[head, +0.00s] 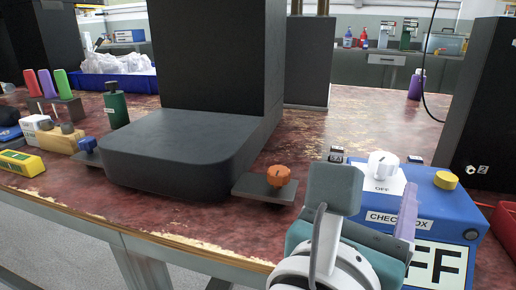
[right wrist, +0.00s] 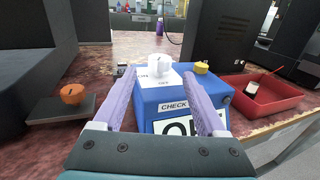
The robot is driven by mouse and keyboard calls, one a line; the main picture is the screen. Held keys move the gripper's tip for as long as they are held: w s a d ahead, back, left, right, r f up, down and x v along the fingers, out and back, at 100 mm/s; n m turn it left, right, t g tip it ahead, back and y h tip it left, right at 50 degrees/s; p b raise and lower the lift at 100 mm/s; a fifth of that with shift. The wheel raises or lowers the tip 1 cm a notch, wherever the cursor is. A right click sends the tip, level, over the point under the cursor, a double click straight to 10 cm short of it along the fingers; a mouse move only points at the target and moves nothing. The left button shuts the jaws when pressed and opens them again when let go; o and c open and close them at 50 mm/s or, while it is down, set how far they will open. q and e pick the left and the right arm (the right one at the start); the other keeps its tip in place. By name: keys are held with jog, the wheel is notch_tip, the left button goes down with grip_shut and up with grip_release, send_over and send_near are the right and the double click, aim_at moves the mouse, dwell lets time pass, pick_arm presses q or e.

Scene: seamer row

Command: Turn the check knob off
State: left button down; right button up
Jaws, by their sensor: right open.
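The blue check box (head: 440,212) stands on the table at the right, with a "CHECK BOX" label and a large sign on its front, partly hidden by my arm, its letters ending in "FF". The white check knob (head: 383,164) sits upright on its top, above a white plate that reads "OFF". In the right wrist view the white knob (right wrist: 160,67) shows beyond the fingertips, with "ON" at its left and "OFF" in front. My right gripper (right wrist: 158,84) is open and empty, its purple fingers spread in front of the box, apart from the knob. My left gripper is not in view.
A yellow button (head: 445,180) is on the box beside the knob. An orange knob (head: 278,175) on a dark plate is to the left. A red tray (right wrist: 270,98) lies at the right. A large dark machine (head: 180,150) fills the middle.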

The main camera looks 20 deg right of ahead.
aim_at(381, 169)
jog(key=x, duration=0.7)
jog(key=shift+a, duration=0.1)
jog(key=shift+c, duration=0.2)
grip_shut()
